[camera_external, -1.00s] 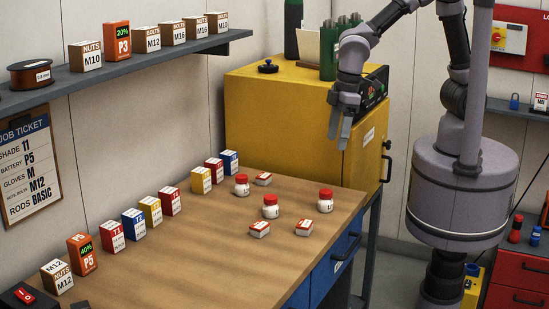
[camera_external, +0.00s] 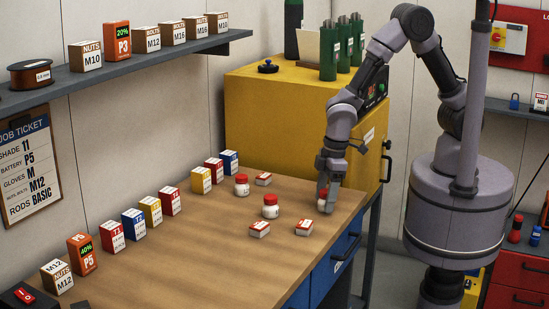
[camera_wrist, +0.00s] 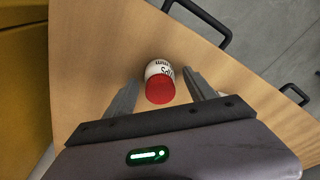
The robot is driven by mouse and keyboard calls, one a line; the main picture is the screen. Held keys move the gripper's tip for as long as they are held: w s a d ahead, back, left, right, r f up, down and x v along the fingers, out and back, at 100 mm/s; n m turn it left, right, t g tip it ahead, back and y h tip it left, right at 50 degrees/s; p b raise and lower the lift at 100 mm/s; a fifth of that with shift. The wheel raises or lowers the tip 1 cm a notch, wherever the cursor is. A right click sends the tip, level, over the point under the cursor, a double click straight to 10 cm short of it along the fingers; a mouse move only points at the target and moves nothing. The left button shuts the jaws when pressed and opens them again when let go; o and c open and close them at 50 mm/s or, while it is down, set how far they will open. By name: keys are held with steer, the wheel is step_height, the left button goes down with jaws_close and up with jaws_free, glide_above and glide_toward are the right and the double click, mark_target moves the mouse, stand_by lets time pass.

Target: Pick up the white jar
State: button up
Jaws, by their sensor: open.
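Three white jars with red lids are on the wooden bench. One jar (camera_external: 322,205) is at the bench's right side, mostly hidden behind my gripper (camera_external: 326,199) in the external view. In the wrist view this jar (camera_wrist: 160,80) shows its red lid and black lettering, between the two open fingers of my gripper (camera_wrist: 162,84). I cannot tell whether a finger touches it. A second jar (camera_external: 270,206) stands left of my gripper. A third jar (camera_external: 241,185) stands farther back.
Small red-and-white boxes (camera_external: 260,229) (camera_external: 304,228) (camera_external: 263,179) lie near the jars. A row of cartons (camera_external: 170,201) lines the wall side. A yellow cabinet (camera_external: 270,110) stands behind the bench (camera_external: 215,255).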

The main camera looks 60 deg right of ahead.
steer(key=shift+r, duration=0.15)
jaws_close()
